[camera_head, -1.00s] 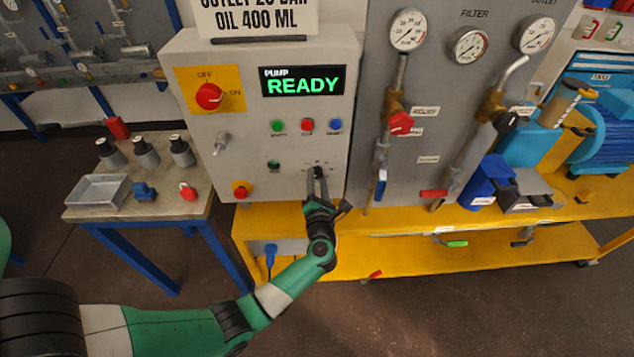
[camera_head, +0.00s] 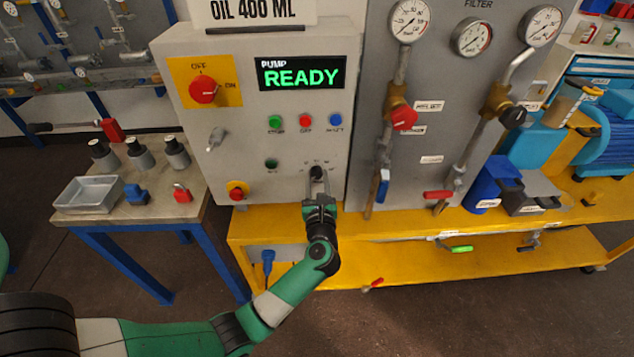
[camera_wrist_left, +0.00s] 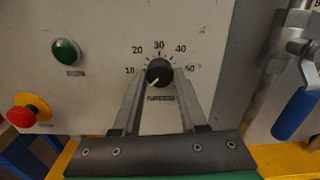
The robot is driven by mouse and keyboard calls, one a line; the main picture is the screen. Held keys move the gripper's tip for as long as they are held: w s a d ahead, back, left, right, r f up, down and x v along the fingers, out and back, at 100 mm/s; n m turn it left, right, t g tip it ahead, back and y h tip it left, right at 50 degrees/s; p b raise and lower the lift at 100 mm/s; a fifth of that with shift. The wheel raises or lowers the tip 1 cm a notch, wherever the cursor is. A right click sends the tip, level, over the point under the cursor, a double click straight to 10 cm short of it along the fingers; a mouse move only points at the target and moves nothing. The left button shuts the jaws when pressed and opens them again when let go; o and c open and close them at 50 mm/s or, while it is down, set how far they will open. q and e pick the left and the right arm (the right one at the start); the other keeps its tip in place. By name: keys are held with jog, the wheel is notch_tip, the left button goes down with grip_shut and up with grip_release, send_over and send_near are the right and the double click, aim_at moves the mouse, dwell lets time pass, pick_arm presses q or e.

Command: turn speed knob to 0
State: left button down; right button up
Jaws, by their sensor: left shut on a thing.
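The speed knob (camera_wrist_left: 158,73) is small and black with a pale pointer line. In the left wrist view it sits under a printed scale (camera_wrist_left: 159,46) marked from 10 to 50, and its line points down and left, below the 10 mark. A label under the knob is too blurred to read. In the head view the knob (camera_head: 316,171) is low on the right of the grey pump panel. My left gripper (camera_head: 318,178) is shut on the knob, with one finger on each side, as the left wrist view also shows (camera_wrist_left: 159,78). My right gripper is out of view.
The pump display (camera_head: 302,74) reads READY. A green button (camera_wrist_left: 67,52) and a red-yellow emergency stop (camera_wrist_left: 30,110) are left of the knob. A blue-handled valve (camera_head: 382,186) hangs to the right. The yellow bench (camera_head: 285,222) runs below the panel.

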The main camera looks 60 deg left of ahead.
pick_arm(q)
jog(key=shift+n, duration=0.3)
jog(key=shift+c, duration=2.2)
grip_release()
jog(key=shift+d, duration=0.15)
jog(key=shift+s+d, duration=0.15)
jog(key=shift+d, duration=0.15)
jog(key=p+v, duration=0.2)
jog(key=v, duration=0.8)
jog(key=shift+s+d, duration=0.15)
jog(key=shift+d, duration=0.15)
